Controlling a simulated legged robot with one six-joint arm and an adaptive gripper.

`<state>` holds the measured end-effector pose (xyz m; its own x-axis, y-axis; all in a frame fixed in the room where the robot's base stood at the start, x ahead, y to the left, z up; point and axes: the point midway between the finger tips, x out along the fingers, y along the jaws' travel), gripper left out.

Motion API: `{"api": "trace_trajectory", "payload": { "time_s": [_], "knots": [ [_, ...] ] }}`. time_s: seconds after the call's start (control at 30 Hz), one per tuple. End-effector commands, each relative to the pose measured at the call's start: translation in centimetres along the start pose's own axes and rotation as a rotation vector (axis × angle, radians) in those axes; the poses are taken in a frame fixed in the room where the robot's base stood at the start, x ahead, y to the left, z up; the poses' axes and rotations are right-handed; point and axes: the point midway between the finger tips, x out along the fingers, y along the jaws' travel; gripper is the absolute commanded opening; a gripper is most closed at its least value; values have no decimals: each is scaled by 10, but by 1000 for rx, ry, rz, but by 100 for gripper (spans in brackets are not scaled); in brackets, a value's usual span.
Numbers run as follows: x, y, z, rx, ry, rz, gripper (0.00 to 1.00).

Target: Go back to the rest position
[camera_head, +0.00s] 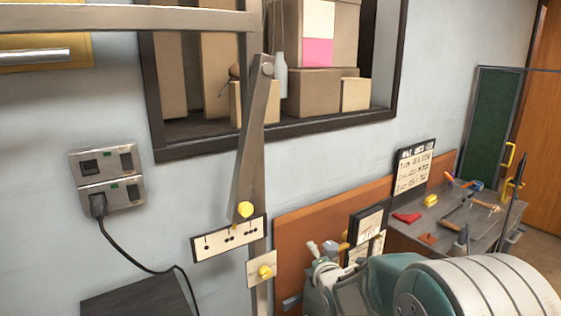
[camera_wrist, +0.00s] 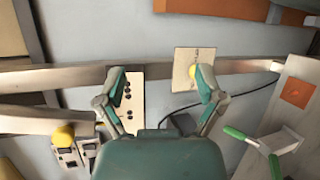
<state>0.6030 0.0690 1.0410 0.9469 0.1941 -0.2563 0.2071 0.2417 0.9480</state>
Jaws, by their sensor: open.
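My gripper (camera_wrist: 161,82) is in the wrist view, with its two teal fingers spread apart and nothing between their tips. Behind it runs a metal bar of the frame (camera_wrist: 60,78) with a dotted white plate (camera_wrist: 127,97) near the left finger. A cream plate with a yellow knob (camera_wrist: 196,69) is behind the right finger. In the head view, a slanted metal lever (camera_head: 252,140) has a yellow knob (camera_head: 245,209) at its lower end, by the dotted plate (camera_head: 229,239). The lower knob plate (camera_head: 262,270) is below it. My teal and white arm fills the lower right.
A wall outlet (camera_head: 108,178) with a black plugged-in cable is at left. A shelf recess (camera_head: 270,136) holds cardboard boxes. A cluttered workbench (camera_head: 480,222) with tools stands at right beyond my arm. A green-handled object (camera_wrist: 250,138) is at lower right in the wrist view.

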Motion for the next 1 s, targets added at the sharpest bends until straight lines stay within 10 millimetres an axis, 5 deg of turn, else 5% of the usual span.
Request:
{"api": "trace_trajectory", "payload": {
  "time_s": [0.47, 1.0],
  "knots": [
    [-138, 22, 28, 760, -202, -314, 87],
    [-322, -13, 3, 1600, -615, -564, 87]
  ]
}}
